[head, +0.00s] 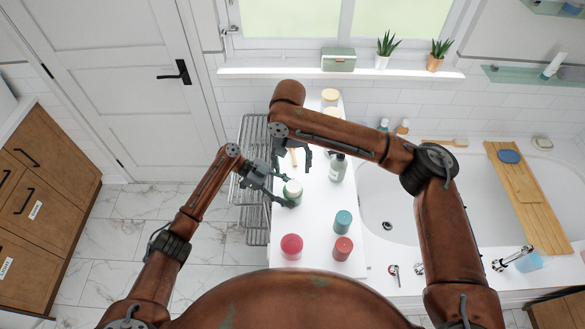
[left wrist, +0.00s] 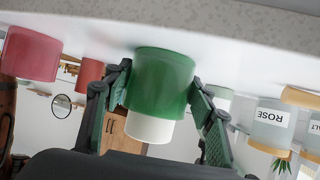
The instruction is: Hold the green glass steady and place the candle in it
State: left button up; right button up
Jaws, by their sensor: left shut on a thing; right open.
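The green glass (head: 294,196) stands on the white counter; it also shows upside down in the left wrist view (left wrist: 162,80). The white candle (head: 293,187) is in it, its upper part sticking out above the rim, as the left wrist view also shows (left wrist: 149,127). My left gripper (head: 287,190) is shut on the green glass, one finger on each side. My right gripper (head: 294,158) is open and empty, just behind the glass and apart from the candle. The candle's lower end is hidden inside the glass.
A pink glass (head: 291,246), a teal one (head: 343,222) and a red one (head: 343,248) stand nearer on the counter. A bottle (head: 338,168) stands right of my right gripper. A wire rack (head: 250,165) is at left, the bathtub (head: 400,195) at right.

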pick_arm(q)
jog(key=o, duration=0.9)
jog(key=shift+o, duration=0.2)
jog(key=v, duration=1.2)
jog(key=shift+f, duration=0.15)
